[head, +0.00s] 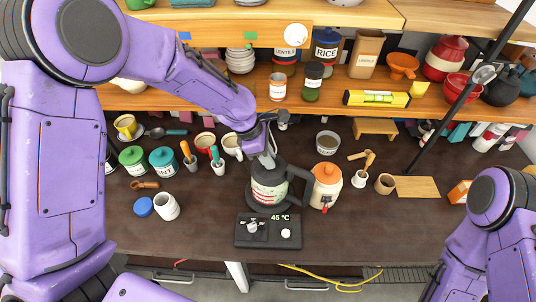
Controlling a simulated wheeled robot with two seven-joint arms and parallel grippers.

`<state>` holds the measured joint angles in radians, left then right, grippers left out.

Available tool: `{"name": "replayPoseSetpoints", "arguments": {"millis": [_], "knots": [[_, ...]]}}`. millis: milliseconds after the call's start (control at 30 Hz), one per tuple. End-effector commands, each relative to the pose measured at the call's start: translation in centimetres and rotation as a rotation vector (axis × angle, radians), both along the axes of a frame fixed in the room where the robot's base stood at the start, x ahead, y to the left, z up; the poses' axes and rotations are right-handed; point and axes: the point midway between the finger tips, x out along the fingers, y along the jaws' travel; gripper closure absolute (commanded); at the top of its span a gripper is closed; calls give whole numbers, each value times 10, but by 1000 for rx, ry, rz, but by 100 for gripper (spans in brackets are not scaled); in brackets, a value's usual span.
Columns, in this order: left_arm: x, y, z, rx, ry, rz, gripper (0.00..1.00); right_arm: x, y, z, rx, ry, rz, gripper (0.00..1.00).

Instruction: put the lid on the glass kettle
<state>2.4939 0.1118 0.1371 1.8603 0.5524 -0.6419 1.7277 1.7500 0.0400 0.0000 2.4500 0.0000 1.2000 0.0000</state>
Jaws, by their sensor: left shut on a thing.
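The glass kettle (268,193) stands upright near the middle of the dark worktop, with a dark handle on its right and pale and red marks on its side. My left gripper (268,160) reaches in from the upper left and is right over the kettle's top. It is shut on the dark lid, which is mostly hidden by the fingers and merges with the kettle's dark top. I cannot tell whether the lid is seated or just above the rim. Part of my right arm shows at the lower right, but its gripper is out of the picture.
A black scale-like base (268,231) reading 45 °C lies in front of the kettle. A cream jar with an orange lid (327,174) stands close on its right. Mugs and canisters crowd the left; a shelf (330,103) with jars runs behind. The front right worktop is clear.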

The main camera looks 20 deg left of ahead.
Motion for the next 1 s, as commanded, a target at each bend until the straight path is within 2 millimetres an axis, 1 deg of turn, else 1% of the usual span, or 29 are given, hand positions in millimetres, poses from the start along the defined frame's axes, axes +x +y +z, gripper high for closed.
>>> {"name": "replayPoseSetpoints", "arguments": {"millis": [67, 100, 167, 433, 533, 667, 800, 900, 1000], "knots": [[0, 0, -3, 0, 0, 0, 100, 0, 0, -1, 0, 0, 0, 0], [0, 0, -2, 0, 0, -1, 68, 0, 0, -1, 0, 0, 0, 0], [0, 0, -2, 0, 0, 0, 48, 0, 0, -1, 0, 0, 0, 0], [0, 0, -2, 0, 0, 0, 48, 0, 0, -1, 0, 0, 0, 0], [0, 3, 5, 1, -2, 1, 48, 0, 0, -2, 0, 0, 0, 0], [-3, 13, 29, 1, -5, 0, 48, 0, 0, -7, 0, 0, 0, 0], [-6, 25, 61, 0, -6, 0, 48, 0, 0, -11, 0, 0, 0, 0], [-9, 32, 79, -1, -4, 0, 48, 0, 0, -12, 0, 0, 0, 0], [-10, 37, 90, -1, -2, 2, 48, 0, 0, -13, 0, 0, 0, 0]]}}
